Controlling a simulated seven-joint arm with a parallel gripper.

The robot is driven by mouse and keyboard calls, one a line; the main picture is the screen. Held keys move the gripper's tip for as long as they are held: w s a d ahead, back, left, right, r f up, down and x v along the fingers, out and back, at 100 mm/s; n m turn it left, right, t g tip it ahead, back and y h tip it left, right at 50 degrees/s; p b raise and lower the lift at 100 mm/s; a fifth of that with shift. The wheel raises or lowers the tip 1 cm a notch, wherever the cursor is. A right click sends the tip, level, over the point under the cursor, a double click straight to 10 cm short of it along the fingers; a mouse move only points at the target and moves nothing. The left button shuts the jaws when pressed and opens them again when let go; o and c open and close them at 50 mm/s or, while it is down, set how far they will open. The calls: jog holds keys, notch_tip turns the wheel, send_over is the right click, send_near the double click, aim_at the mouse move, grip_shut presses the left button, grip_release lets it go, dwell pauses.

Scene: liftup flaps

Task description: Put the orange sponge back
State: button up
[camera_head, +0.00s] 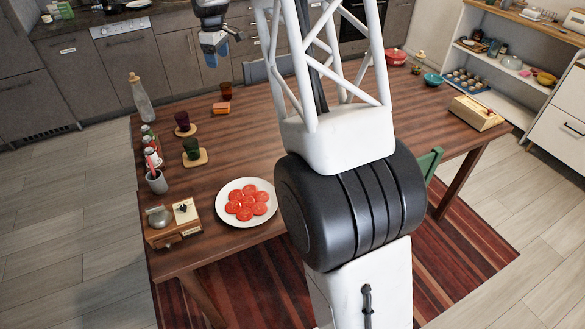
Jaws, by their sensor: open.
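A small orange block (221,108), which looks like the orange sponge, lies on the wooden table (270,135) near its far left edge. A dark red glass stands just behind it. My gripper (218,50) is at the top of the picture, with blue fingers pointing down. It appears farther back than the orange block and apart from it. It is open, and I see nothing between its fingers. Part of the table is hidden behind my arm.
Two dark glasses on coasters (194,157), a clear bottle (142,100) and several small bottles stand along the left. A plate of tomato slices (247,203) and a wooden box (172,224) are in front. A sink counter (85,20) and open shelves (500,70) stand beyond.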

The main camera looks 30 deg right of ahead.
jog(key=s+a+r+m+t, duration=0.15)
jog(key=s+r, duration=0.45)
jog(key=s, duration=1)
jog(key=s+r+m+g, duration=0.1)
jog(key=s+r+m, duration=0.3)
jog(key=s, duration=1.1)
jog(key=s+f+m, duration=0.2)
jog(key=s, duration=1.3)
jog(key=s+a+f+m+t, duration=0.1)
jog(key=s+f+m, duration=0.1)
jog(key=s, duration=1.4)
jog(key=shift+s+a+f, duration=0.2)
jog(key=shift+a+f, duration=0.05)
jog(key=shift+f, duration=0.4)
